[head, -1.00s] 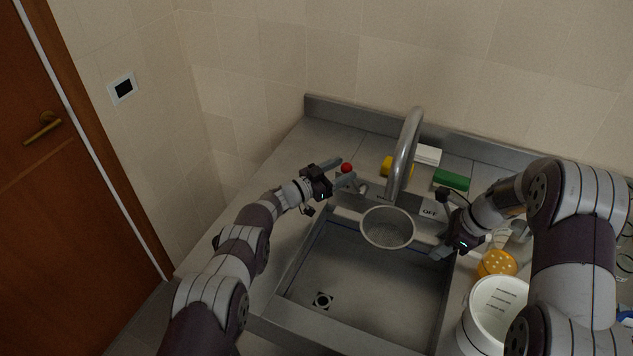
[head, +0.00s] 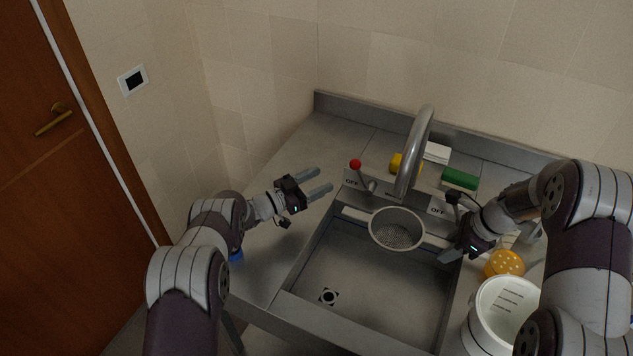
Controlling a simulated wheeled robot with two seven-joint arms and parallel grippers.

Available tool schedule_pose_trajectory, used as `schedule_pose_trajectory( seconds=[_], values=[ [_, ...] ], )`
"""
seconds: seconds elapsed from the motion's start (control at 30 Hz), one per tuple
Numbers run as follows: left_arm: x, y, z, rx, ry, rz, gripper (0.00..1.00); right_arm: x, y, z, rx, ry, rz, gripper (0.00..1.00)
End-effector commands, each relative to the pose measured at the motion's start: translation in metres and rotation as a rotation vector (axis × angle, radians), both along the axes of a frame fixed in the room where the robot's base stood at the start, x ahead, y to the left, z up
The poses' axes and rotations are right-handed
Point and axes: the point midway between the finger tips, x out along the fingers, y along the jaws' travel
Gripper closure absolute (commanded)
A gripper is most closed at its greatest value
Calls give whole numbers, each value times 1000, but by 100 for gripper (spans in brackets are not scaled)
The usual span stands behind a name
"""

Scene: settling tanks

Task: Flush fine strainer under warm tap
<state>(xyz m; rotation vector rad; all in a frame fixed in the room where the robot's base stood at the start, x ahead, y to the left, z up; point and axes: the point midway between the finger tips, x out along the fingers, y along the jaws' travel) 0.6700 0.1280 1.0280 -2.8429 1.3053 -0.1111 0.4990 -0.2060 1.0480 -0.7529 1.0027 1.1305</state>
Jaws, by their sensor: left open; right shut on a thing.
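The fine strainer (head: 396,230) is a grey round mesh cup below the tap spout, above the back of the sink (head: 370,292). My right gripper (head: 447,248) is shut on the strainer at its right side. The tap (head: 416,150) is a tall curved grey spout at the back of the sink. A lever with a red knob (head: 355,164) stands left of the spout, beside an OFF label (head: 352,182). My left gripper (head: 318,183) is open and empty, left of the red-knobbed lever and apart from it. No water is visible from the spout.
The left counter (head: 262,250) has free room.

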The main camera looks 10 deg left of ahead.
Motion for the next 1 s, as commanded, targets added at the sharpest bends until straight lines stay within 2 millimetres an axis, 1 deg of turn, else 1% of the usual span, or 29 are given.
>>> schedule_pose_trajectory(
  seconds=[0.4,0.6,0.7,1.0],
  values=[
    [0,0,-2,0,0,0,40,-45,-10,0,0,0,-1,100],
    [0,0,-3,0,0,0,40,-63,-14,0,-1,1,-1,100],
    [0,0,-3,0,0,0,40,-66,-15,0,-1,0,1,100],
    [0,0,-3,0,0,0,40,-66,-15,0,-1,0,1,100]
  ],
)
